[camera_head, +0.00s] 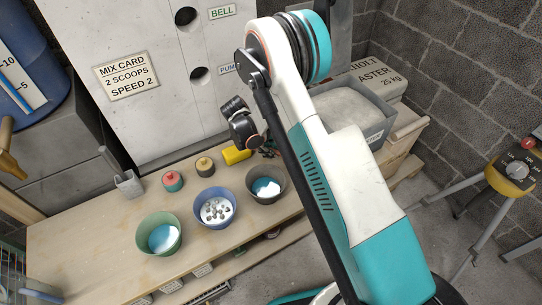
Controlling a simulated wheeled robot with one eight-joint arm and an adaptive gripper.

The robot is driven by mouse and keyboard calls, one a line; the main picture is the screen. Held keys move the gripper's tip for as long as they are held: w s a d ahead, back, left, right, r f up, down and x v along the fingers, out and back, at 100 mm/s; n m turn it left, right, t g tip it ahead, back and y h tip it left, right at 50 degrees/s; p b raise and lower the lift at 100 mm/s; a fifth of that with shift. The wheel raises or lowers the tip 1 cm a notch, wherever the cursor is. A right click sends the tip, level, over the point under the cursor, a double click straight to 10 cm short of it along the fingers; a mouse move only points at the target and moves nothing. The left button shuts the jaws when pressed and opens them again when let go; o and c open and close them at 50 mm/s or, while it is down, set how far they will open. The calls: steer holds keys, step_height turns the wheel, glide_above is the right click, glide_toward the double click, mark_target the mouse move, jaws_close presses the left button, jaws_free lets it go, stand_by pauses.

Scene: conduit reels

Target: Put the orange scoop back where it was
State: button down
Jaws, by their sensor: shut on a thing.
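I cannot make out the orange scoop for certain. My gripper (266,150) is at the end of the dark wrist, above the back of the bench and behind the grey bowl. It is small here and partly covered by my arm. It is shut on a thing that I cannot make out. A yellow piece (236,155) shows just left of the gripper; I cannot tell whether it belongs to a scoop.
A grey bin of pale powder (376,138) stands right of my arm, by a labelled plaster bag (375,78). A red-topped pot (172,181), a dark-topped pot (205,166) and a grey holder (129,184) stand along the bench back. The bench's left part is bare.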

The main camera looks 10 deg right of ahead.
step_height(320, 180, down, 2)
steer(key=shift+f+b, duration=0.2)
steer(key=shift+b, duration=0.1)
steer(key=c, duration=1.5)
jaws_free()
steer(key=shift+o, duration=0.2)
steer(key=shift+r, duration=0.15)
